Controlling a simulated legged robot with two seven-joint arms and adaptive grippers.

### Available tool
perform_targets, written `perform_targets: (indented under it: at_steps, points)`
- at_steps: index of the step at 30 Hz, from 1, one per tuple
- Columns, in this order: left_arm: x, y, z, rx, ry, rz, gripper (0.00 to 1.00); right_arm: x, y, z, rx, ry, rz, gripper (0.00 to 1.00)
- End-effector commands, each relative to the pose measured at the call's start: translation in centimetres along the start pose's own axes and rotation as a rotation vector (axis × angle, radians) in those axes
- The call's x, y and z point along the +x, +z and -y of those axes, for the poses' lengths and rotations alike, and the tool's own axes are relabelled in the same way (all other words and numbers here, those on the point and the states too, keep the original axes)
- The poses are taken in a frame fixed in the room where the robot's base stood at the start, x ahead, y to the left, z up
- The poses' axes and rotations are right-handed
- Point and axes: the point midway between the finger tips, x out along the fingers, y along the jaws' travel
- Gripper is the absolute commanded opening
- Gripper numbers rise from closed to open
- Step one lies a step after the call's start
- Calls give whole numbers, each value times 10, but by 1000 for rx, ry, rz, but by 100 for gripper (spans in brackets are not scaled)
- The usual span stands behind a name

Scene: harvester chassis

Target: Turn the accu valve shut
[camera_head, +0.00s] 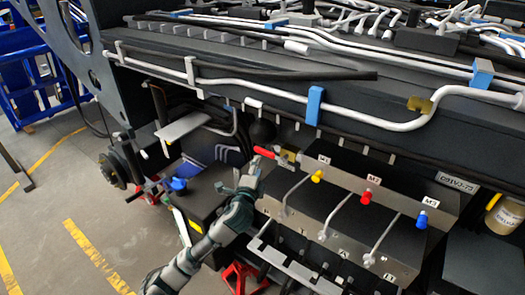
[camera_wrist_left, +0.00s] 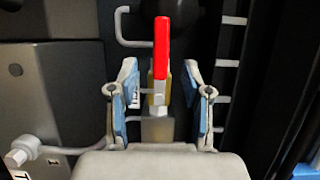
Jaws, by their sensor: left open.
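The accu valve shows as a red lever handle (camera_head: 265,152) on a metal valve body (camera_head: 287,159) at the left end of the valve block. In the left wrist view the red handle (camera_wrist_left: 161,50) points up the picture, above a brass-coloured and grey metal part (camera_wrist_left: 157,125). My left gripper (camera_head: 256,163) is right at the handle in the head view. In the wrist view the left gripper (camera_wrist_left: 159,70) is open, one blue-padded finger on each side of the handle, with gaps to both. My right gripper is not in view.
The valve block carries yellow (camera_head: 317,176), red (camera_head: 365,196) and blue (camera_head: 421,220) caps with grey pipes. A dark chassis beam with a white pipe (camera_head: 375,124) overhangs it. Floor shows at lower left.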

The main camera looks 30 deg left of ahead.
Motion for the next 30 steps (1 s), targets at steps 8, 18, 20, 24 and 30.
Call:
perform_targets:
  at_steps: [8, 18, 20, 24, 30]
  points:
    - [61, 0, 2, -2, 0, 0, 49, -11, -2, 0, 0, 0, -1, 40]
    - [90, 0, 0, -1, 0, -1, 49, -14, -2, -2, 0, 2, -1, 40]
    - [91, -1, 0, 0, 0, -1, 49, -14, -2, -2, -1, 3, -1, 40]
    - [91, -1, 0, 0, 0, -2, 49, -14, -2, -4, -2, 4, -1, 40]
    - [90, -1, 0, 0, 0, -2, 6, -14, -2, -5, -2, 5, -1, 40]
